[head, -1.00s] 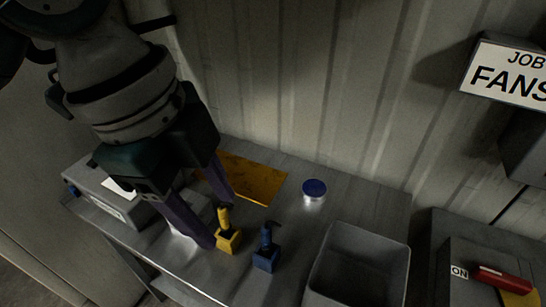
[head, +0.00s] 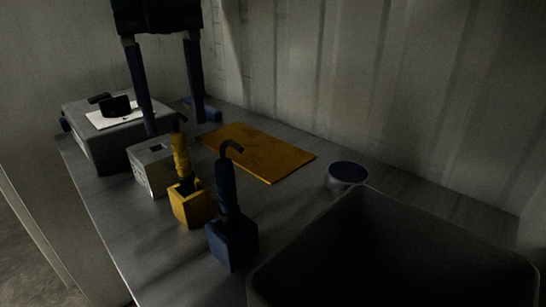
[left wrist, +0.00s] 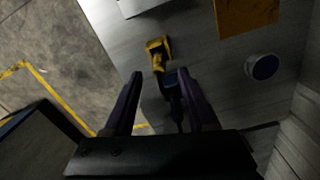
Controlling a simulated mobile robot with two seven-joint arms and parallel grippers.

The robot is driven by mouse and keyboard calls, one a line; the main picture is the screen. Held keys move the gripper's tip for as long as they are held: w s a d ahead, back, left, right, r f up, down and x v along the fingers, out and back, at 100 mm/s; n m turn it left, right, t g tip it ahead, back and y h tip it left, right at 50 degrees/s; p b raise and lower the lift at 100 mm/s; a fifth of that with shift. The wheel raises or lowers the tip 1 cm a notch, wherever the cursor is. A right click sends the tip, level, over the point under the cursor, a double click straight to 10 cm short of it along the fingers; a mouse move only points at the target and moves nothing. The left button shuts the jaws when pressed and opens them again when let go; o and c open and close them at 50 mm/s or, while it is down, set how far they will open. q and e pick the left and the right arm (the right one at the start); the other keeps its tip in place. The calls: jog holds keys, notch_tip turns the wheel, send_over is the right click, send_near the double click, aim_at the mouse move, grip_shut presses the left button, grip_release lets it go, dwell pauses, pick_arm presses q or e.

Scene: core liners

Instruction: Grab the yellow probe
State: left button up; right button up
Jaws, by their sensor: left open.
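The yellow probe (head: 180,150) stands upright in a small yellow block holder (head: 195,208) on the grey bench. A blue probe (head: 226,185) stands in a blue block holder (head: 233,243) to its right and nearer. My left gripper (head: 174,127) is open and empty, fingers pointing down, showing above and behind the yellow probe in the head view. In the left wrist view, the yellow probe (left wrist: 158,62) shows just beyond the gap between the open fingertips (left wrist: 160,74). The blue probe (left wrist: 172,88) shows between the fingers, near the right one. My right gripper is not in view.
A small grey box (head: 150,168) stands close behind the yellow holder. A larger grey case (head: 95,145) with a paper is at the left. An orange plate (head: 265,155), a blue-lidded tin (head: 347,174) and a large dark bin (head: 370,225) are to the right.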

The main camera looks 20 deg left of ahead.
aim_at(183, 160)
pick_arm(q)
notch_tip(183, 160, down, 8)
jog(key=shift+s+r+b, duration=0.1)
jog(key=shift+r+b, duration=0.15)
jog(key=shift+b, duration=0.5)
jog(key=shift+c, duration=0.3)
grip_shut()
